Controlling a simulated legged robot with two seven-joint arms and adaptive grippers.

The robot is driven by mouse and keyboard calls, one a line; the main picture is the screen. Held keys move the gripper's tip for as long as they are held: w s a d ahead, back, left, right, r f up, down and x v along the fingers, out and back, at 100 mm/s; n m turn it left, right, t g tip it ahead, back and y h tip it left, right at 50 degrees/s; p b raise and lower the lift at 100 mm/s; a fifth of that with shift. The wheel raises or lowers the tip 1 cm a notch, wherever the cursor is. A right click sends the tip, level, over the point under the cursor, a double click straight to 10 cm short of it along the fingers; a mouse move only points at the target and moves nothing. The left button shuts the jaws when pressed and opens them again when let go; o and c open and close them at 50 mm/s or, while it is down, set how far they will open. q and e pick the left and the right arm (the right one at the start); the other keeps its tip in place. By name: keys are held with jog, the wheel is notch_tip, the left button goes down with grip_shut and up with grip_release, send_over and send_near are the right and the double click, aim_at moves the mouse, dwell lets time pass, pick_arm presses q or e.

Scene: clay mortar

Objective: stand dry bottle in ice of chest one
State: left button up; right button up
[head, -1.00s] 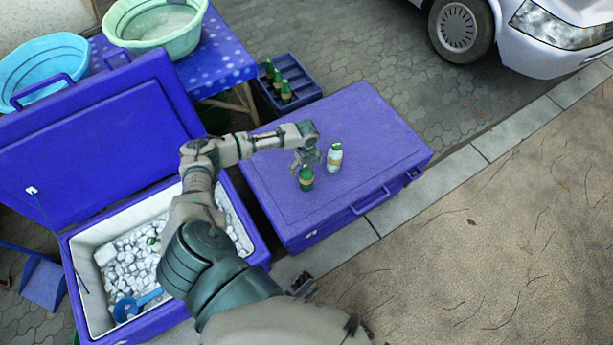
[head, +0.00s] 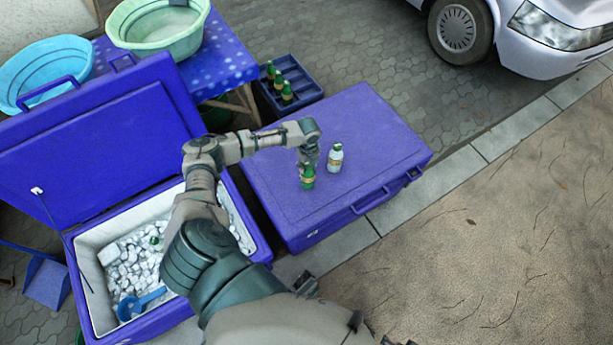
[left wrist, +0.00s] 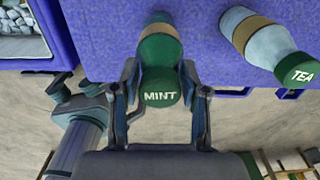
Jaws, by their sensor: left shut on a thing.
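A green bottle with a green cap marked MINT (left wrist: 160,75) stands upright on the closed blue chest; it also shows in the head view (head: 308,181). My left gripper (head: 308,160) is shut on this bottle, with a finger on each side of it in the left wrist view (left wrist: 160,105). A pale bottle with a green cap marked TEA (head: 335,158) stands just to its right, apart from the gripper. An open blue chest (head: 255,240) at the left holds white ice (head: 130,265). My arm hides part of the ice. My right gripper does not show.
A blue scoop (head: 140,303) and a green bottle (head: 156,242) are in the ice. The closed chest (head: 375,135) has a clear top at right. A crate with green bottles (head: 310,90), a table with basins (head: 160,30) and a car (head: 540,40) stand behind.

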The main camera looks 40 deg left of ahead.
pick_arm(q)
notch_tip(320, 180, up, 5)
jog(key=p, duration=0.4)
notch_tip(320, 180, up, 4)
jog(key=p, duration=0.3)
jog(key=shift+f, duration=0.25)
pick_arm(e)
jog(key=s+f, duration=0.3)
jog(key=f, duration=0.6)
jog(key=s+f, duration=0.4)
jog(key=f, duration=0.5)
pick_arm(q)
notch_tip(320, 180, up, 9)
jog(key=p, duration=0.9)
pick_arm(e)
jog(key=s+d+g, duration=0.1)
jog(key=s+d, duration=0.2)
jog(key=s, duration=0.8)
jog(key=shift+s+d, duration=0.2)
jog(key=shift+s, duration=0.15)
pick_arm(q)
jog(key=shift+f, duration=0.15)
jog(key=shift+d, duration=0.1)
